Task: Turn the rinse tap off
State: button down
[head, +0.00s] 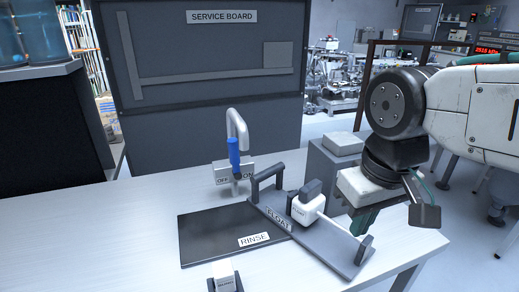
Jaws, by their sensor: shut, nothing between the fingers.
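The rinse tap (237,125) is a grey gooseneck spout standing behind the dark basin labelled RINSE (205,235). Its blue lever (234,151) stands roughly upright in front of the spout. A small plate behind the lever's foot reads OFF (222,180) on the left and ON on the right. From this view I cannot tell which mark the lever is set to. My gripper (361,224) is shut and empty. It points down at the right side of the table, well to the right of the tap and apart from it.
A dark FLOAT tray (340,257) with a white block (306,208) and upright end pieces lies between the basin and my gripper. A grey box (335,165) stands behind it. A small labelled block (225,278) is in front. The left tabletop is clear.

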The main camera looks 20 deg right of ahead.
aim_at(232, 147)
jog(key=k, duration=0.3)
jog(key=u, duration=1.05)
jog(key=k, duration=0.7)
jog(key=z, duration=1.05)
jog(key=i, duration=1)
